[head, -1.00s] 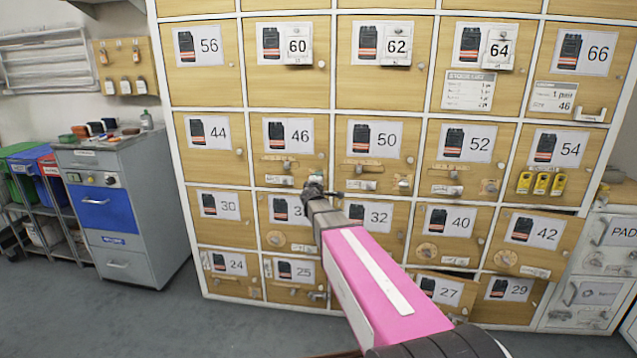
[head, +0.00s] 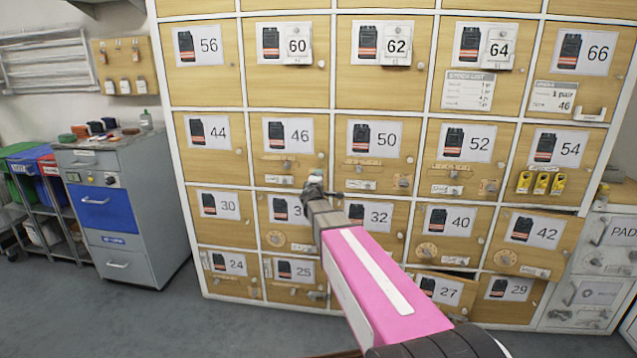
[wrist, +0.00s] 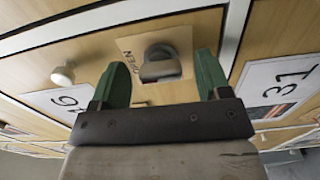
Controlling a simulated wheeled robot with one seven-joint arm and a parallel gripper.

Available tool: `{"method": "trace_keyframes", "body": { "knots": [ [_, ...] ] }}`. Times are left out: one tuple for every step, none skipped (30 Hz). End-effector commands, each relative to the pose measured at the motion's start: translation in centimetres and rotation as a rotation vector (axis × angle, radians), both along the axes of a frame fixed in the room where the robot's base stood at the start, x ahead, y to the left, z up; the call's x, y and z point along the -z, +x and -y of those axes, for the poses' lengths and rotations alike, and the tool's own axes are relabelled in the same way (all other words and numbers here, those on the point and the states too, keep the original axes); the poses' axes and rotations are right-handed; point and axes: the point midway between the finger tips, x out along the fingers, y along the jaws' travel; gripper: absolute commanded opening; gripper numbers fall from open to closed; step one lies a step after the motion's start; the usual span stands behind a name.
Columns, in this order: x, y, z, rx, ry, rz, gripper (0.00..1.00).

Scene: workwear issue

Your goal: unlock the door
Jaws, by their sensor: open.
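The door marked 46 (head: 254,150) is a closed wooden locker door in the middle of the locker wall. In the wrist view a grey metal lock turn-piece (wrist: 160,66) sits on a pale plate (wrist: 128,48) with the word OPEN, and the 46 label (wrist: 62,100) shows to its left. My gripper (wrist: 162,62) has two green fingers, spread apart on either side of the turn-piece with gaps showing. It holds nothing. In the head view my gripper (head: 314,180) is at the lower right of door 46 and hides the lock there.
A round pale knob (wrist: 62,76) is left of the turn-piece in the wrist view. The door marked 31 (head: 278,236) is directly below. Door 50 (head: 375,150) is to the right. A grey drawer cabinet (head: 145,220) stands at the left, with clear floor in front.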

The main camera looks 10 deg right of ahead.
Motion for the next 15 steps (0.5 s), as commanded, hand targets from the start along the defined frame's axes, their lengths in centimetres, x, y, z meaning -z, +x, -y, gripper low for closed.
{"method": "trace_keyframes", "body": {
  "knots": [
    [0.0,-0.6,-0.1,0.0,0.0,0.0,0.7],
    [0.0,-0.9,-0.2,0.0,0.0,0.0,0.7],
    [0.0,-1.3,-0.4,-0.001,0.0,0.0,0.7],
    [0.0,-1.7,-0.5,-0.001,0.0,0.0,0.7],
    [0.0,-2.2,-0.6,-0.001,0.0,0.0,0.7],
    [0.0,-2.8,-0.8,-0.001,0.0,-0.001,0.7],
    [0.0,-3.3,-1.0,-0.001,0.0,-0.001,0.7],
    [0.0,-3.8,-1.1,-0.001,0.0,-0.001,0.7],
    [0.0,-4.6,-1.3,-0.001,0.0,-0.001,0.7],
    [0.0,-5.2,-1.5,-0.001,0.0,-0.001,0.7],
    [0.0,-5.7,-1.7,-0.001,0.001,-0.001,0.7],
    [0.0,-6.5,-1.9,0.0,0.001,-0.001,0.7],
    [0.0,-7.0,-2.1,-0.001,0.001,-0.001,0.7],
    [0.0,-7.6,-2.3,-0.001,0.001,-0.001,0.7],
    [0.0,-8.2,-2.5,-0.001,0.001,-0.001,0.7]
  ]
}}
